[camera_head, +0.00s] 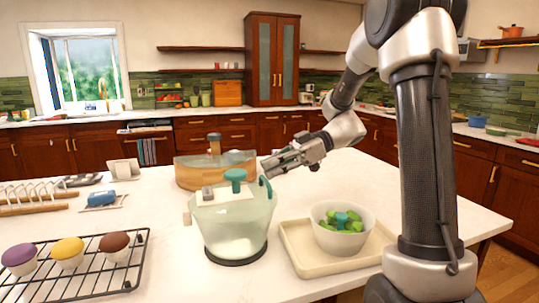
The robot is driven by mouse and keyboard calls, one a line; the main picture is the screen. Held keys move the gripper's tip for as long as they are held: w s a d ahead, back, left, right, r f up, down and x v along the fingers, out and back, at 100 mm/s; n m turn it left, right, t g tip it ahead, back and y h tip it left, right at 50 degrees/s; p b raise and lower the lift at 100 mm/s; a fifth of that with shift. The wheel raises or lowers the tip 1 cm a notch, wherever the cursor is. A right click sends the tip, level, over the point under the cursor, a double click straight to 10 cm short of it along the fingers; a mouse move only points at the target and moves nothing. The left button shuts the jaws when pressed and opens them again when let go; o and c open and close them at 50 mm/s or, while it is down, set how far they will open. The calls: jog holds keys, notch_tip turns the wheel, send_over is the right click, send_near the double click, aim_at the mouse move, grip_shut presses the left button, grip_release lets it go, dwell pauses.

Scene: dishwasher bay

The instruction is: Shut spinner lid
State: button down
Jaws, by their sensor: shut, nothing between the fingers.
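The salad spinner (236,232) is a clear, pale green bowl on a dark base, standing on the white counter near the middle. Its lid (222,194), pale with a teal knob (235,175), is at the top of the bowl. I cannot tell whether the lid sits fully down all round. A teal curved part (266,187) shows at the right of the rim. My gripper (268,169) is shut and empty, just above and right of the rim, close to the teal part. Whether it touches is unclear.
A beige tray (292,243) with a white bowl (327,239) of green pieces stands to the right. A wooden container (190,174) is behind the spinner. A black rack (104,277) with several cupcakes is front left. Small items and a slotted rack lie at the left.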

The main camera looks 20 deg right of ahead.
jog(key=shift+d+f, duration=0.2)
jog(key=shift+f, duration=0.45)
